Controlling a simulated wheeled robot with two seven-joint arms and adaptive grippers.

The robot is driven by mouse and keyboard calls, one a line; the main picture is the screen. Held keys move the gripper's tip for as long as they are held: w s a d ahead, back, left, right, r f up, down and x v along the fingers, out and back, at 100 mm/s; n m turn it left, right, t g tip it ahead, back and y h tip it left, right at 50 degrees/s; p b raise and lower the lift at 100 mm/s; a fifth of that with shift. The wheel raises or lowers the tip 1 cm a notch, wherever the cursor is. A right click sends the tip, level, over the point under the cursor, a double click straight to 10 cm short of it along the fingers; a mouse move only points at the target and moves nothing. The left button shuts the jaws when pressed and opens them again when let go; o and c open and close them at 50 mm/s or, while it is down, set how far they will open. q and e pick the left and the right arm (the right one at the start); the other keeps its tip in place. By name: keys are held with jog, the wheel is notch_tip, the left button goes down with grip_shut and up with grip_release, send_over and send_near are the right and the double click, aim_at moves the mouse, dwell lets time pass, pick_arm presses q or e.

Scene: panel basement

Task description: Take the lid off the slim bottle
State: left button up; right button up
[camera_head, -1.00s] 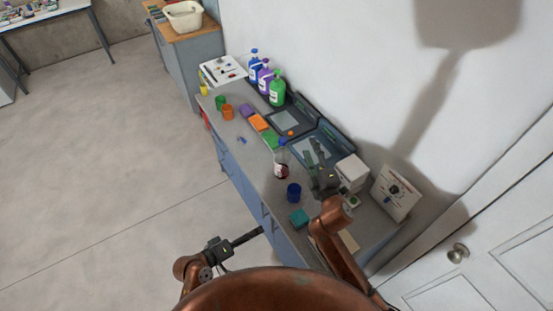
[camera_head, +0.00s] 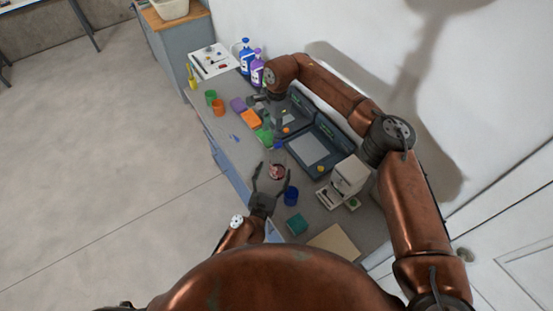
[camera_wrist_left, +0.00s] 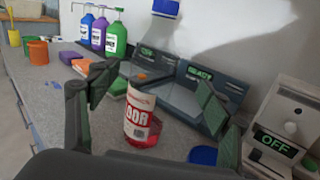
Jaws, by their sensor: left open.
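The slim bottle (camera_head: 277,172) stands upright on the grey counter, with red liquid and a white label low down; the label also shows in the left wrist view (camera_wrist_left: 138,115). Its upper part looks clear and is hard to make out. The blue lid (camera_head: 278,145) is at its top, and is large at the top edge of the left wrist view (camera_wrist_left: 165,7). My left gripper (camera_head: 270,172) is open, its fingers spread to either side of the bottle, not closed on it. My right gripper (camera_head: 268,112) is farther back, over the coloured blocks; its fingers are too small to judge.
A blue cup (camera_head: 291,196) stands close to the left gripper, with a teal block (camera_head: 296,224) nearby. Dark trays (camera_head: 318,148) and a white device (camera_head: 347,178) line the wall side. Purple (camera_head: 257,72) and blue (camera_head: 246,56) pump bottles stand at the back.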

aim_at(275, 163)
pick_arm(q)
jog(key=shift+w+f+n+y, duration=0.25)
jog(key=shift+f+n+y, duration=0.15)
jog(key=shift+n, duration=0.2)
pick_arm(e)
jog(key=d+r, duration=0.1)
jog(key=w+d+r+h, duration=0.1)
jog(key=shift+d, duration=0.4)
pick_arm(q)
jog(key=shift+w+r, duration=0.1)
jog(key=shift+w, duration=0.1)
pick_arm(e)
jog(key=shift+s+r, duration=0.2)
pick_arm(q)
jog(key=x, duration=0.6)
jog(key=shift+a, duration=0.15)
pick_arm(e)
jog(key=shift+w+a+f, duration=0.15)
jog(key=shift+a, duration=0.05)
pick_arm(q)
jog(key=shift+w, duration=0.6)
jog(key=shift+c, duration=0.4)
